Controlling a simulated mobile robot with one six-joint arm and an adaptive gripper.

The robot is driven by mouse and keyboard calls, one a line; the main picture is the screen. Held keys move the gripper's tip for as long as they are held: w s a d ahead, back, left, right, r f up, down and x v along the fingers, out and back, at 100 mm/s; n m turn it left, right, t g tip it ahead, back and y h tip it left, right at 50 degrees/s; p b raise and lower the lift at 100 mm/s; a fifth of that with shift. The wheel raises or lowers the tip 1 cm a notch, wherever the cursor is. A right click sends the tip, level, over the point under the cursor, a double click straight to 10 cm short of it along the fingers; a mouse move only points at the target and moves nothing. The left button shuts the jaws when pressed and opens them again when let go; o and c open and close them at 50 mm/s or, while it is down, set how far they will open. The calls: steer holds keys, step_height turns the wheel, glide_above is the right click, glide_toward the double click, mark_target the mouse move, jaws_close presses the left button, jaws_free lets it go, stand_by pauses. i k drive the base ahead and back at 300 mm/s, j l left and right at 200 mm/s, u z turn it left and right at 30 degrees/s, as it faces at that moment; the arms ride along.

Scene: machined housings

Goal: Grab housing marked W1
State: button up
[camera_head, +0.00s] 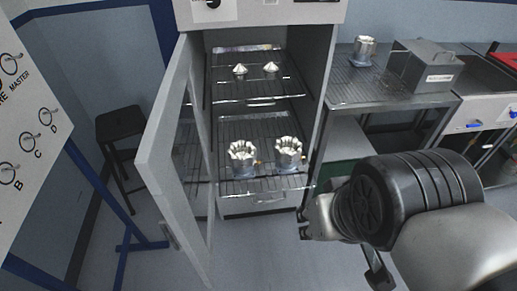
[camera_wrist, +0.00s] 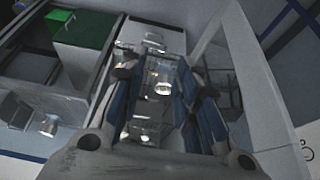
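Two silvery, notched housings stand on the lower rack of an open cabinet: a left one (camera_head: 242,157) and a right one (camera_head: 288,152). A third silvery part (camera_head: 365,50) stands on the metal table at the right. No W1 marking is legible on any of them. My gripper (camera_head: 307,217) is in front of the cabinet, low and to the right of the racks, apart from the housings. In the wrist view my gripper (camera_wrist: 160,95) has its fingers spread, with a small bright metal part (camera_wrist: 162,88) visible beyond the gap. Which part that is, I cannot tell.
The cabinet door (camera_head: 172,150) stands open at the left. Two small cone-shaped parts sit on the upper rack (camera_head: 248,88). A grey box (camera_head: 425,66) is on the right table. A black stool (camera_head: 120,125) and a lettered panel (camera_head: 30,130) are at the left.

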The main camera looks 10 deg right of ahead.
mark_target(241, 154)
steer(key=i+l+u, duration=0.2)
steer(key=i, duration=0.25)
steer(key=i+u, duration=0.2)
steer(key=i, duration=0.2)
steer(key=i+l+u, duration=0.2)
steer(key=i, duration=0.25)
steer(key=l, duration=0.05)
